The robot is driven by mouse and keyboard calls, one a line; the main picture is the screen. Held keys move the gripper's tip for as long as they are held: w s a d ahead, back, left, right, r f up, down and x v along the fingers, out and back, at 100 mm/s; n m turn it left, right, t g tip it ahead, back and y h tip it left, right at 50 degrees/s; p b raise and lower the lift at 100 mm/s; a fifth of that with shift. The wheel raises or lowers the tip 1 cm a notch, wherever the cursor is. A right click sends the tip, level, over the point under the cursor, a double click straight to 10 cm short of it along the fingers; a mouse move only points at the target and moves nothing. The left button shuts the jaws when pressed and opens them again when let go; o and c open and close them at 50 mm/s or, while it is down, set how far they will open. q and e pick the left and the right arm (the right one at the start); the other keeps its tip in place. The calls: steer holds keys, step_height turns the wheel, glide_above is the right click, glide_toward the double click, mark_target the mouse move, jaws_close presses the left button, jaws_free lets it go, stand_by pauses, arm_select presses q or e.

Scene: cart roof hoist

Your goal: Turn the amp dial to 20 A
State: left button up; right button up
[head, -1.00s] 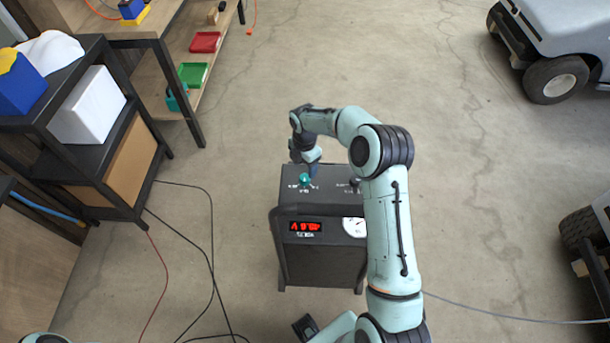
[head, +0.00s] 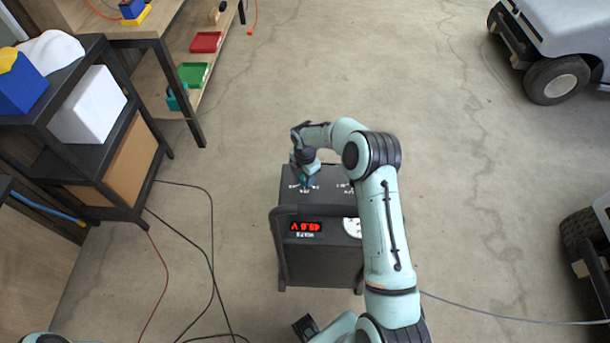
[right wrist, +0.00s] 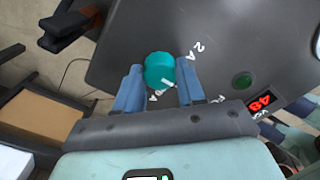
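The amp dial (right wrist: 160,69) is a round teal knob with a white pointer mark on the top of a dark charger box (head: 322,258). In the right wrist view its mark points toward the palm, and "2 A" stands printed beyond the right finger; other labels are partly hidden. My right gripper (right wrist: 160,72) has one blue finger on each side of the dial, with little or no gap; whether they press on it I cannot tell. In the head view my right gripper (head: 306,182) covers most of the dial.
The charger's red display (head: 305,227) reads about 48 V, with a round white gauge (head: 352,228) beside it. A black shelf (head: 85,160) stands left, cables lie on the floor, and a cart (head: 570,45) stands right.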

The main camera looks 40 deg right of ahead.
arm_select(q)
steer(key=shift+f, duration=0.1)
arm_select(e)
steer(key=shift+m, duration=0.3)
steer(key=m+b, duration=0.1)
steer(key=m, duration=0.3)
steer(key=shift+m, duration=0.3)
arm_select(q)
steer(key=shift+s+f+b, duration=0.25)
steer(key=shift+s+f, duration=0.05)
steer(key=shift+f, duration=0.2)
steer(key=shift+s+f+b, duration=0.2)
steer(key=shift+s+f, duration=0.05)
steer(key=shift+f, duration=0.25)
arm_select(e)
steer(key=m, duration=0.5)
steer(key=shift+m, duration=0.3)
steer(key=o, duration=1.1)
steer(key=shift+c, duration=0.2)
steer(key=shift+r, duration=0.1)
arm_select(q)
steer(key=shift+w+r, duration=0.15)
steer(key=shift+r, duration=0.1)
arm_select(e)
step_height(320, 180, up, 13)
steer(key=shift+r, duration=0.1)
steer(key=shift+a, duration=0.1)
